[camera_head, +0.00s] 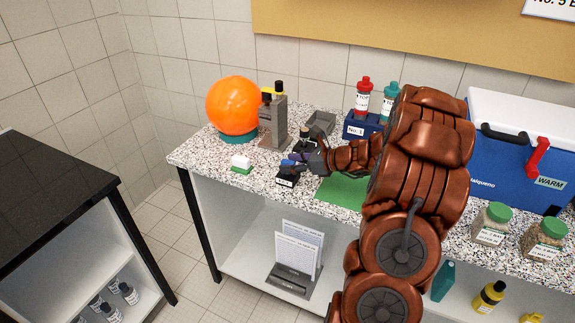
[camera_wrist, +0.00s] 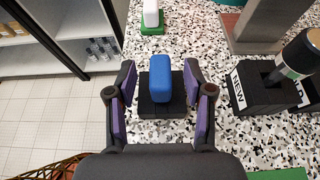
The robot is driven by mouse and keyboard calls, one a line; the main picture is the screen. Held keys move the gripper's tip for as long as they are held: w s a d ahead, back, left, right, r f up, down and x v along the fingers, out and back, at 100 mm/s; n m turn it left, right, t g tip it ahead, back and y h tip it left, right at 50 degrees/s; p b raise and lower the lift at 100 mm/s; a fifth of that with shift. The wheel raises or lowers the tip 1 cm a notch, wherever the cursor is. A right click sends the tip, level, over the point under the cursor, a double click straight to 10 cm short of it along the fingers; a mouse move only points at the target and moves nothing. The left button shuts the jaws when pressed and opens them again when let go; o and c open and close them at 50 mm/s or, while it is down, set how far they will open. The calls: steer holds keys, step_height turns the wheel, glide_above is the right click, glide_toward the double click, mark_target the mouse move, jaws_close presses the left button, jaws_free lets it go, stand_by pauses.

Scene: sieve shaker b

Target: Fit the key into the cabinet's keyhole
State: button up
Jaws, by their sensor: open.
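A blue rounded block (camera_wrist: 160,80), which may be the key's head, stands upright on a small black holder (camera_wrist: 147,106) in the wrist view. In the head view the holder (camera_head: 287,181) sits near the counter's front edge with a small white label I cannot read. My gripper (camera_wrist: 160,70) is open, with one purple-padded finger on each side of the blue block. Gaps show between block and fingers. In the head view my gripper (camera_head: 297,163) is low over the holder and partly covers the blue block. I cannot make out a cabinet keyhole in either view.
A black block labelled NEW (camera_wrist: 262,98) holding a dark bottle stands right of my gripper. A white block on a green base (camera_head: 241,163), a grey tower (camera_head: 278,122) and an orange ball (camera_head: 233,104) are nearby. A green mat (camera_head: 340,190) lies to the right.

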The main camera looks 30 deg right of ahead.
steer(key=shift+w+a+f, duration=0.3)
steer(key=shift+w, duration=0.2)
steer(key=shift+c, duration=0.3)
jaws_close()
